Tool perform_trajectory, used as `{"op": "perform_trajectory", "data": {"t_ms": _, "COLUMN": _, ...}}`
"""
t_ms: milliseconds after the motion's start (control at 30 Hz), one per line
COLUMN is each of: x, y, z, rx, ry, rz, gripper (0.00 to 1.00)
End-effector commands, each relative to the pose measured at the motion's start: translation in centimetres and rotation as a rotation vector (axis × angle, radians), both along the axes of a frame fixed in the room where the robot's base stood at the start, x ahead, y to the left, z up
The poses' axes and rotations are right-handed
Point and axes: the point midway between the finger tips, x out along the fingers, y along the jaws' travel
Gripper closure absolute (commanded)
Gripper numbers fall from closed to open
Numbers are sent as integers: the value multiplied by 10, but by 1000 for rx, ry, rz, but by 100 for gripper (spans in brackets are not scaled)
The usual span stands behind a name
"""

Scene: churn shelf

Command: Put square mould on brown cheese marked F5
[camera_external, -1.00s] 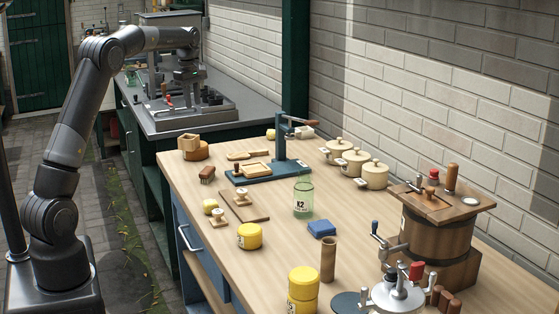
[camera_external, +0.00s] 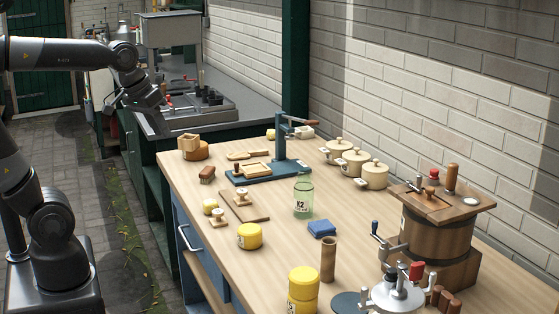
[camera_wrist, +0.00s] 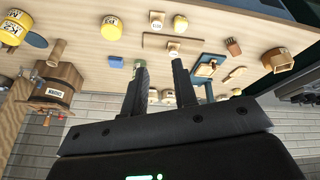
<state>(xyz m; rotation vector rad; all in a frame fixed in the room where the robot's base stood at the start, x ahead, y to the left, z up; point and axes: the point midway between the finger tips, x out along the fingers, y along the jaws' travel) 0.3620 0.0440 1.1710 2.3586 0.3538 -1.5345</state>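The square mould (camera_external: 188,142), a small open wooden frame, sits at the far left corner of the wooden table. It appears to rest off-centre on a round brown cheese (camera_external: 198,152); the exact contact is too small to tell. In the wrist view the mould (camera_wrist: 283,65) overlaps the cheese (camera_wrist: 271,56) at the right. I cannot read an F5 mark. My gripper (camera_external: 158,118) is in the air left of the table, away from both. In the wrist view its fingers (camera_wrist: 160,63) are apart with nothing held between them.
A brown brush (camera_external: 207,173), a blue press (camera_external: 265,172) and boards (camera_external: 245,207) stand near the mould. Yellow cheeses (camera_external: 249,236), a green jar (camera_external: 303,198), cream pots (camera_external: 374,174) and a wooden churn (camera_external: 437,235) occupy the rest. A grey counter (camera_external: 215,122) lies behind.

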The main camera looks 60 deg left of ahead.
Motion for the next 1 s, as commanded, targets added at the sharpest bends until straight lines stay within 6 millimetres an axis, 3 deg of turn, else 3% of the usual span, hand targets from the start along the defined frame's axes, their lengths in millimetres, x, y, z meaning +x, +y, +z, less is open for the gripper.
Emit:
{"op": "perform_trajectory", "data": {"t_ms": 100, "x": -34, "y": -24, "z": -19, "rx": 56, "ry": -32, "rz": -164, "gripper": 74}}
{"op": "perform_trajectory", "data": {"t_ms": 300, "x": -66, "y": -42, "z": -44, "rx": 120, "ry": -67, "rz": -334, "gripper": 74}}
{"op": "perform_trajectory", "data": {"t_ms": 1000, "x": -72, "y": -45, "z": -50, "rx": 135, "ry": -74, "rz": -371, "gripper": 74}}
